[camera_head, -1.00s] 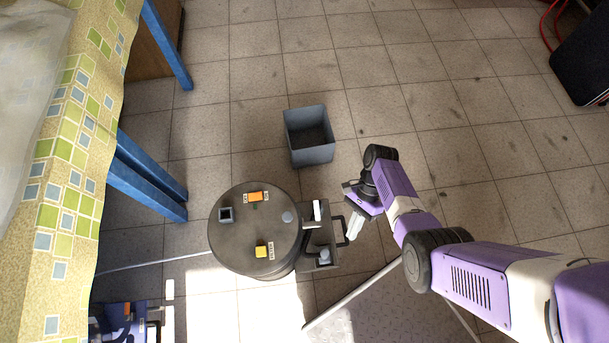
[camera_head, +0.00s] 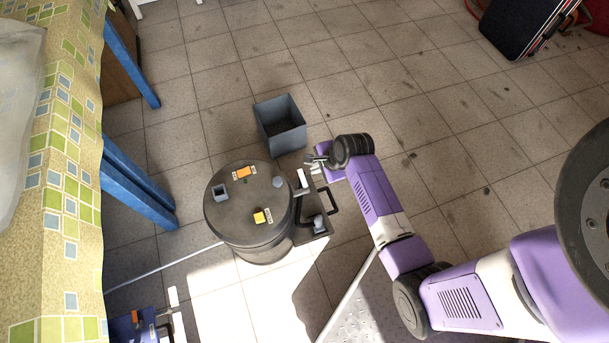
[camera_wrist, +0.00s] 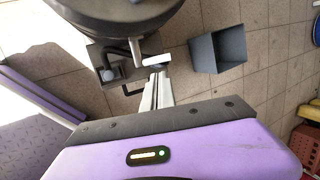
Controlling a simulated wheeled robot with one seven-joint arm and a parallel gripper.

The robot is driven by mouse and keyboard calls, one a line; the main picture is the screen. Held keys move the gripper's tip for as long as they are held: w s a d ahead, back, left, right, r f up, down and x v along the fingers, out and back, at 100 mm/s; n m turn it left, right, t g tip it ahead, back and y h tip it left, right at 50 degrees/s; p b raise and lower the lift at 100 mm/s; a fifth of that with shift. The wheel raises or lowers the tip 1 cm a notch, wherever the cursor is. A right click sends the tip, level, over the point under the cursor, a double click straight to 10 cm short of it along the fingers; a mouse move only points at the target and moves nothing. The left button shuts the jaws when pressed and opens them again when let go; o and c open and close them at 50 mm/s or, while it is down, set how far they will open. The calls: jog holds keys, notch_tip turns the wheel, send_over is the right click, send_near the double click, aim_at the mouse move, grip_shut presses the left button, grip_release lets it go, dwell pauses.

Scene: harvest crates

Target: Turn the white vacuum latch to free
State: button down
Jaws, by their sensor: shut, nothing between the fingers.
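The white latch (camera_head: 302,178) is a small bar on the right side of a dark round drum (camera_head: 235,236). In the wrist view the white latch (camera_wrist: 153,60) shows just ahead of my fingertips. My gripper (camera_head: 313,160) is beside the latch, at its upper right in the head view. In the wrist view my gripper (camera_wrist: 157,79) has its pale fingers together with nothing between them. Whether the fingertips touch the latch I cannot tell. The latch's far side is partly hidden by the drum edge.
An open grey bin (camera_head: 281,126) stands behind the drum. The drum top carries an orange block (camera_head: 241,172) and a yellow block (camera_head: 260,217). A dark bracket with a black handle (camera_head: 331,200) projects at the drum's right. A patterned table (camera_head: 62,180) is at left.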

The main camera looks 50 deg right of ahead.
aim_at(303, 174)
jog(key=b+x, duration=0.3)
jog(key=x, duration=0.7)
jog(key=shift+w+f, duration=0.1)
jog(key=shift+f, duration=0.3)
jog(key=shift+w+d, duration=0.1)
jog(key=shift+w+d+f+g+y, duration=0.15)
jog(key=shift+w+d+g+y, duration=0.1)
jog(key=shift+g+y, duration=0.25)
jog(key=shift+w+d+f+g+y+b, duration=0.1)
jog(key=shift+w+f+g+y+b, duration=0.35)
jog(key=shift+g, duration=0.35)
jog(key=shift+d+f, duration=0.1)
jog(key=shift+f, duration=0.2)
